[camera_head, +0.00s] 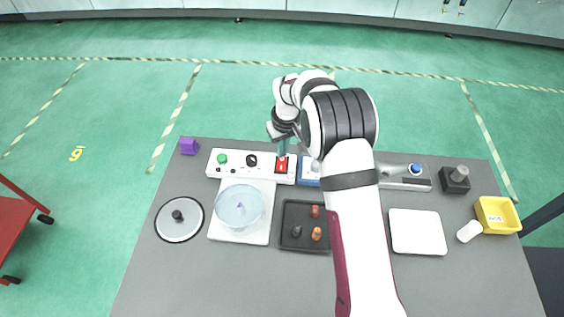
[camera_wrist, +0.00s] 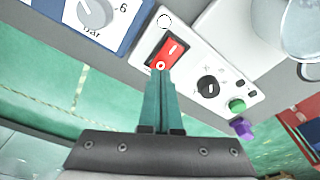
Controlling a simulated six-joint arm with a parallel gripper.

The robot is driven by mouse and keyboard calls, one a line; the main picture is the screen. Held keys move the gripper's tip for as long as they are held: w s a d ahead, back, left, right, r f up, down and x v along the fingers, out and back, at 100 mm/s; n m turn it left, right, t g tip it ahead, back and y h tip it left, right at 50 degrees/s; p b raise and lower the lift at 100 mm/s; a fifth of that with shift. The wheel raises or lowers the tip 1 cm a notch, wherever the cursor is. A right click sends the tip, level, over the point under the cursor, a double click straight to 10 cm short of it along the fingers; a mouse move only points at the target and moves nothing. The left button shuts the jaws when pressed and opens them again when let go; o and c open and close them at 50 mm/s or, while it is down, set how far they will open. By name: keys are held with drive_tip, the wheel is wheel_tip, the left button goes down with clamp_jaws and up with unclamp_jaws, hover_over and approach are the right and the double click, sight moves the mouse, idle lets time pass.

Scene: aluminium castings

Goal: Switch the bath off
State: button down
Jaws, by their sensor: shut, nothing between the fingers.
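The bath is a clear round vessel (camera_head: 239,206) on a white base, with a small purple item in it. Behind it is a white control panel (camera_head: 228,169) with a red rocker switch (camera_head: 281,168), a black knob (camera_head: 251,160) and a green button (camera_head: 222,159). In the wrist view the red switch (camera_wrist: 166,50) sits in a black frame, with white marks; which way it is tipped is unclear. My gripper (camera_wrist: 160,73) is shut and empty, its teal fingertips at the switch's near end. I cannot tell whether they touch it.
A blue-fronted unit with a dial (camera_wrist: 93,12) stands close beside the switch. A purple block (camera_head: 188,146), a round lid (camera_head: 180,218), a dark tray with small pegs (camera_head: 290,245), a white plate (camera_head: 417,248) and a yellow bin (camera_head: 511,227) share the grey table.

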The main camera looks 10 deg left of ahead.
sight(282, 159)
drive_tip(key=shift+f, duration=0.7)
idle(0.3)
wheel_tip(282, 159, up, 7)
drive_tip(key=shift+f, duration=0.15)
idle(0.4)
